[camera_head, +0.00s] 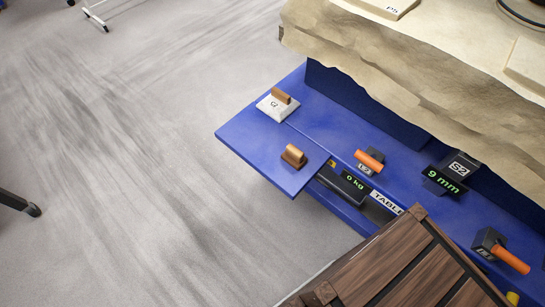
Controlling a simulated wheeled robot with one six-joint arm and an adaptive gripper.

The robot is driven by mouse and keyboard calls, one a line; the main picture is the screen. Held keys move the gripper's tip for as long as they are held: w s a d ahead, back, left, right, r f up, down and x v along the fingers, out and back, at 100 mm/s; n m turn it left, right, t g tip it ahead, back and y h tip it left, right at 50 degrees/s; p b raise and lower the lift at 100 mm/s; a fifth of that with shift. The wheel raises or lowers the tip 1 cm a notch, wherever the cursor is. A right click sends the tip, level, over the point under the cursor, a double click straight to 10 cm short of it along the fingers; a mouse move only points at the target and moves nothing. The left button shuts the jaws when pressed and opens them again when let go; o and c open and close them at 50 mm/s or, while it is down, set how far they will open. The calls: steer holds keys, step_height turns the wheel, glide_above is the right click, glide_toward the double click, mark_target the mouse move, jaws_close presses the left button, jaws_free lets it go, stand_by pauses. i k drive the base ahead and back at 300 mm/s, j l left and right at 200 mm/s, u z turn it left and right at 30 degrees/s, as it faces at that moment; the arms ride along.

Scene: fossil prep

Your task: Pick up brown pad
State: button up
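Two small brown pieces show on the blue shelf (250,155), and I cannot tell which one is the brown pad. One brown piece (293,156) lies alone near the shelf's front corner. The other brown piece (281,96) sits on top of a white block (272,109) marked with a letter, farther back. My gripper does not show in this view.
On the blue unit stand an orange-handled tool (369,161), a "9 mm" display (444,180), a "0 kg" display (355,184) and another orange-handled tool (509,259). A stone slab (420,75) overhangs behind. A wooden crate (400,270) stands in front.

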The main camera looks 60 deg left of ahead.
mark_target(294, 156)
steer(key=l+u, duration=0.15)
steer(key=u, duration=1.25)
steer(key=i+j+u, duration=0.1)
steer(key=u, duration=0.2)
steer(key=i+u, duration=0.1)
steer(key=u, duration=0.15)
steer(key=k+j+u, duration=0.1)
steer(key=j, duration=0.2)
steer(key=k+j+u, duration=0.15)
steer(key=j, duration=0.2)
